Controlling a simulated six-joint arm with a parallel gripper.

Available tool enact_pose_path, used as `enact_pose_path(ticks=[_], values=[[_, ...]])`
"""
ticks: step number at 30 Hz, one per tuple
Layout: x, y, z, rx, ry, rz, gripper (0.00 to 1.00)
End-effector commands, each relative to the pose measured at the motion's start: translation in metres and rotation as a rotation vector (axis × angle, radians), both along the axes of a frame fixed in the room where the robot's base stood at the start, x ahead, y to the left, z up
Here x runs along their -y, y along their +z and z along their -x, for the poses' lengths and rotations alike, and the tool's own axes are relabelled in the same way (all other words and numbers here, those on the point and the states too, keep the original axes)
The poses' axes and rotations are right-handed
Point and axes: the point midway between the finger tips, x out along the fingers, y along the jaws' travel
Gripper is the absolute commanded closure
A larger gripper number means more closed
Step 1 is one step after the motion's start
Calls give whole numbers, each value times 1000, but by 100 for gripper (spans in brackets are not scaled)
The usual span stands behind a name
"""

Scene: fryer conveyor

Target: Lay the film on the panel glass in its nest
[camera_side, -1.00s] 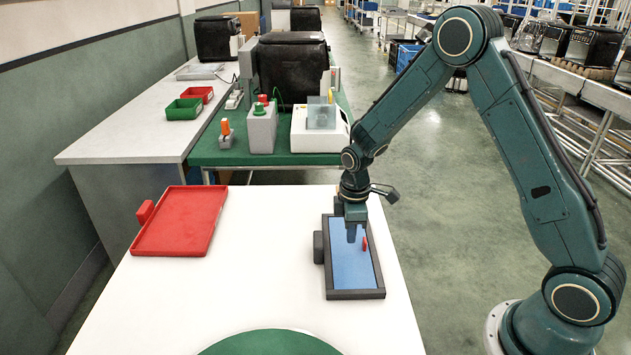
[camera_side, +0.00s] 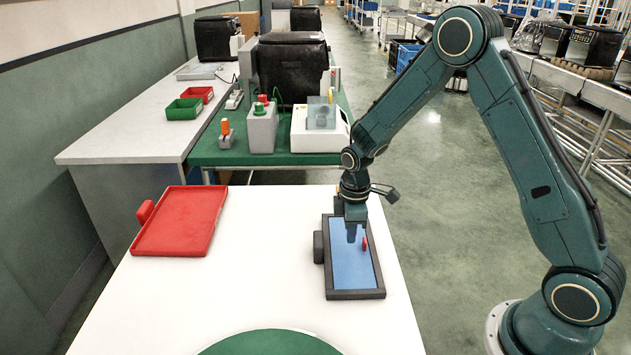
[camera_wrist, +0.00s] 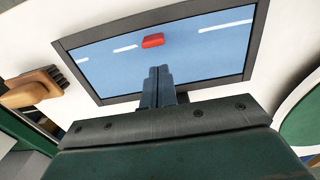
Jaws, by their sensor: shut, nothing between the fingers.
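The dark-framed nest (camera_side: 357,294) lies on the white table, with a flat blue sheet (camera_side: 352,268) inside its frame. I cannot tell whether the blue face is the film or the panel glass. A small red tab (camera_side: 364,243) stands out on it; it also shows in the wrist view (camera_wrist: 153,40), between white dashes on the blue. My gripper (camera_side: 351,240) points down over the blue face, near the tab. In the wrist view my gripper's fingers (camera_wrist: 158,74) are together and empty, with the tab apart beyond their tips. Contact with the blue face is unclear.
An empty red tray (camera_side: 182,222) lies at the table's left. A green disc (camera_side: 268,344) is at the front edge. A dark block (camera_side: 318,247) adjoins the nest's left side. The middle of the white table is clear.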

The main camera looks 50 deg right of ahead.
Motion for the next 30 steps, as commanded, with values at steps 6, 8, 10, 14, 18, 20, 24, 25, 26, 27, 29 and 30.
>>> enact_pose_path(ticks=[6,8,10,14,18,20,24,25,26,27,29,30], values=[[0,0,0,0,0,0,100],[0,0,0,0,0,0,100],[0,0,0,0,0,0,100],[0,0,0,0,0,0,100],[0,-2,0,-1,0,-1,100],[0,-2,0,-1,0,0,100],[0,-5,0,-1,0,-1,100],[0,-6,0,0,0,0,100],[0,-6,0,0,0,0,100],[0,-7,0,0,0,0,100],[0,-8,0,0,0,0,100],[0,-8,0,0,0,0,100]])
